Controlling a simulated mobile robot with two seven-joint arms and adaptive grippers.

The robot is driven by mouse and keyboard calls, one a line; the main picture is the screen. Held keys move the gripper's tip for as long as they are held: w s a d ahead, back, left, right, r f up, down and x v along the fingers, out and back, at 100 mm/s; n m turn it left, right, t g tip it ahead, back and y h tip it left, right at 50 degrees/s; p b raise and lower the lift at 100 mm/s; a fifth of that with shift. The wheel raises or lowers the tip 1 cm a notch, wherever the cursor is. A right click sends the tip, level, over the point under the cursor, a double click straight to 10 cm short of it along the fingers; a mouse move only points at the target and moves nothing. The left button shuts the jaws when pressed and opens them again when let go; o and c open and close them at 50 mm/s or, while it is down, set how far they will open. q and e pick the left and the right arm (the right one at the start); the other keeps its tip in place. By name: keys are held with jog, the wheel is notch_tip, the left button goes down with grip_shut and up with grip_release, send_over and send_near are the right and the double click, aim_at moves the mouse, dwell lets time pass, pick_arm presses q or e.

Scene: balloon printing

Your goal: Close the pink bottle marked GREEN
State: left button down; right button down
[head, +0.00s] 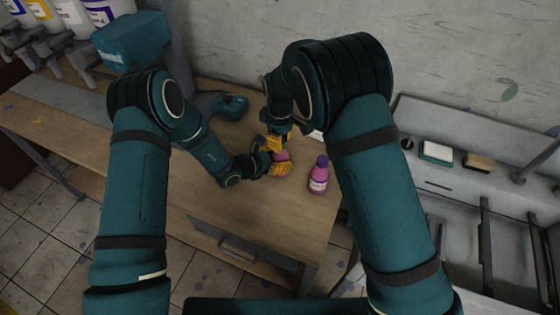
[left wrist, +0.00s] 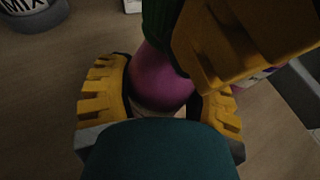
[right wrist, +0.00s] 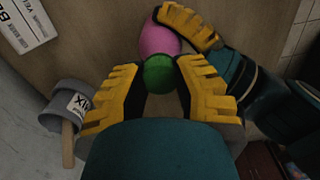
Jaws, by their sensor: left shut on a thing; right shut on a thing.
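A pink bottle (head: 283,156) is between my two grippers over the wooden table in the head view, mostly hidden. My left gripper (head: 270,167) is shut around its body, also visible in the left wrist view (left wrist: 158,82). My right gripper (head: 277,143) is shut on a green cap (right wrist: 159,73). In the right wrist view the cap sits against the end of the pink bottle (right wrist: 157,40); I cannot tell how tightly it is seated. The label of the held bottle is not readable. A second pink bottle with a purple cap (head: 318,176) stands to the right.
A grey MIX cup (right wrist: 66,120) with a wooden stick stands beside my right gripper in the right wrist view. A printed card (right wrist: 27,24) lies near it. A teal device (head: 230,106) is at the table's back. The table (head: 120,143) is clear on the left.

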jog(key=shift+m, duration=0.4)
jog(key=c, duration=0.8)
grip_release()
jog(key=shift+r, duration=0.1)
jog(key=shift+r, duration=2.15)
jog(key=shift+o, duration=0.5)
jog(key=n, duration=0.1)
jog(key=r+n, duration=0.1)
jog(key=n, duration=0.2)
jog(key=shift+r+n, duration=0.25)
jog(key=shift+n, duration=0.05)
jog(key=n, duration=0.2)
jog(key=r+n, duration=0.1)
jog(key=n, duration=0.1)
jog(key=r+n, duration=0.1)
jog(key=n, duration=0.1)
